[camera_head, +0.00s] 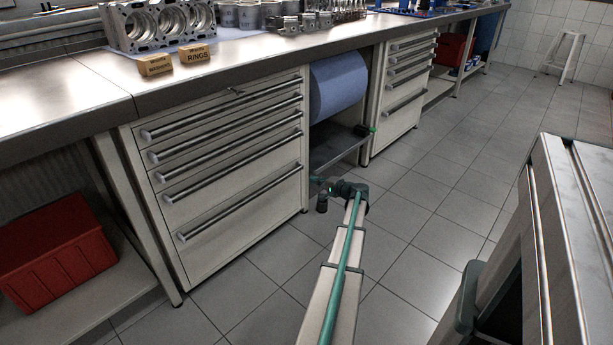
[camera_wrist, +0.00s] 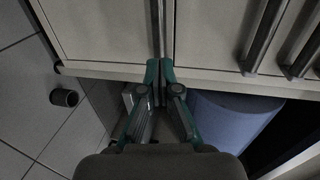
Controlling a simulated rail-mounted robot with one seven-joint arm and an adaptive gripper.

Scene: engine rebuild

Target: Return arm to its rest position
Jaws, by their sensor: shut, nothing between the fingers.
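My gripper (camera_wrist: 160,68) shows in the wrist view with its two green-tipped fingers together and nothing held. The fingertips overlap the lower end of a drawer handle (camera_wrist: 157,25) in the picture; I cannot tell the gap in depth. In the head view my arm (camera_head: 342,270), pale with a green strip, reaches from the bottom edge over the floor to a dark joint in front of the drawer cabinet. I cannot make out the fingers there.
A drawer cabinet (camera_head: 235,170) stands under the workbench (camera_head: 60,101), beside a blue roll (camera_head: 338,85) that also shows in the wrist view (camera_wrist: 232,120). A red bin (camera_head: 62,250) is at left. Tiled floor (camera_head: 430,170) is open at centre right.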

